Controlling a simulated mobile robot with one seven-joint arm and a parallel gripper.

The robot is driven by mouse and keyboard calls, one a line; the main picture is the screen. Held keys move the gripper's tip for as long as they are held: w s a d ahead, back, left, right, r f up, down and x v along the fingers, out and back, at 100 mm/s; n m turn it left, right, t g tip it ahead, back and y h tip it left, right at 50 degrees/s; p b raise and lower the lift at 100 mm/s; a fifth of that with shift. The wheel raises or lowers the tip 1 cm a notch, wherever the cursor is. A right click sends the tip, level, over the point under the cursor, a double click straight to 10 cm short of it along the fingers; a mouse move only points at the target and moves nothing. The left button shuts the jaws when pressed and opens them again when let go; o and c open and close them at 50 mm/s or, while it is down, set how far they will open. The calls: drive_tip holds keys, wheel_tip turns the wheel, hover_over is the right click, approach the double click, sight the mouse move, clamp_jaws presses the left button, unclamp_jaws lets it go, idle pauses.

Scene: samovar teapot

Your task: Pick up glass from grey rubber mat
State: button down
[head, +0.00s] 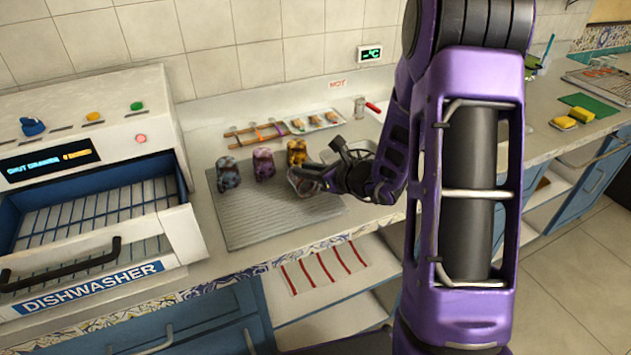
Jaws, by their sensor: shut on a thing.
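The grey rubber mat (265,232) lies on the counter to the right of the dishwasher. Several patterned glasses stand on it: a grey-blue glass (228,174) at the left, a dark red glass (264,164) beside it, and a yellow glass (296,151) at the back right. My gripper (309,181) is at the right part of the mat, shut on a greyish-pink glass (298,184). My fingers cover part of this glass. I cannot tell whether its base touches the mat.
The dishwasher (90,185) stands at the left with its drawer partly out. Behind the mat are a wooden rack (255,133), a tray with small items (318,122) and a metal can (360,107). Yellow sponges (581,115) lie far right. The mat's front is clear.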

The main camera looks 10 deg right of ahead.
drive_tip(key=shift+s+f, duration=0.35)
drive_tip(key=shift+f, duration=0.3)
wheel_tip(320, 180, up, 10)
drive_tip(key=p, duration=0.2)
drive_tip(key=shift+w+r, duration=0.2)
drive_tip(key=shift+r, duration=0.05)
drive_tip(key=c, duration=1.5)
unclamp_jaws()
drive_tip(key=shift+c, duration=0.2)
drive_tip(key=o, duration=1.2)
drive_tip(key=shift+d, duration=0.1)
